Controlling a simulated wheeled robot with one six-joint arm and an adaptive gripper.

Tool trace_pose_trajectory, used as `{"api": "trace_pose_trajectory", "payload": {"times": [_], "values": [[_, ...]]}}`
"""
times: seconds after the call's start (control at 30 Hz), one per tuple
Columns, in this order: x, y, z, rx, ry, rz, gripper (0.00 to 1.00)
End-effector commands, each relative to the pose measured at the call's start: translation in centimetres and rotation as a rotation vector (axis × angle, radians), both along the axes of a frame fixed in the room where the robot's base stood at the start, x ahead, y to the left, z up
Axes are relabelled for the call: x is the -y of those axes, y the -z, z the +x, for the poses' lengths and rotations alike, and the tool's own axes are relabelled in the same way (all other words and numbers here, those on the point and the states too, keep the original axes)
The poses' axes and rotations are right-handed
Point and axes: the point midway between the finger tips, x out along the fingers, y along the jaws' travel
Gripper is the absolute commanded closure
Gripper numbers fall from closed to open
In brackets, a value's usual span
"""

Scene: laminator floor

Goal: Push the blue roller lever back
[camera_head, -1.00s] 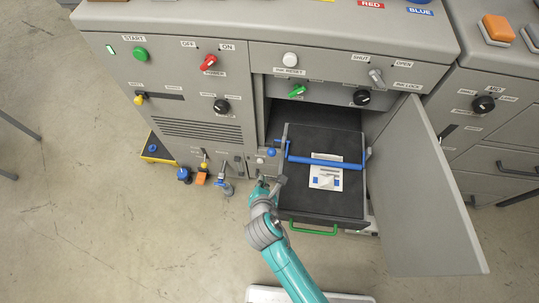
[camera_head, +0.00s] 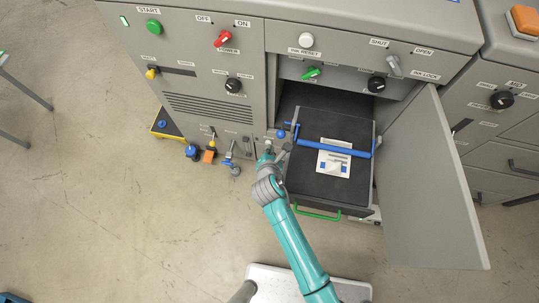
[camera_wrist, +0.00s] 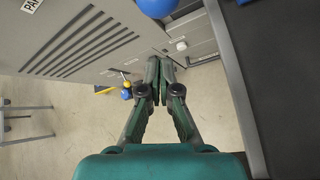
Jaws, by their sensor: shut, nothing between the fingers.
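The blue roller bar (camera_head: 333,146) lies across the dark bed of the pulled-out drawer (camera_head: 306,186). A blue ball knob (camera_head: 281,134) stands at its left end, beside the cabinet front. The knob also shows at the top edge of the wrist view (camera_wrist: 157,6), partly cut off. My gripper (camera_head: 268,151) is shut and empty, just left of the drawer, slightly in front of and below the knob in the picture. In the wrist view the closed fingers (camera_wrist: 161,60) point toward the cabinet front, apart from the knob. The lever's link to the bar is hard to make out.
An open grey door (camera_head: 428,190) stands right of the drawer. A white printed sheet (camera_head: 334,160) lies on the bed. A green handle (camera_head: 317,213) is on the drawer front. Small levers (camera_head: 228,153) stick out from the cabinet at left. The floor in front is open.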

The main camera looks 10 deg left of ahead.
Motion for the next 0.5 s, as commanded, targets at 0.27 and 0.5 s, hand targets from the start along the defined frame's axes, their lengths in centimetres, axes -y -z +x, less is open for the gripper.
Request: {"api": "trace_pose_trajectory", "payload": {"times": [0.27,0.5], "values": [[0.3,0.5,2.1,0.001,0.003,0.001,1.0],[1.3,-1.3,2.7,0.0,0.002,0.001,1.0]]}}
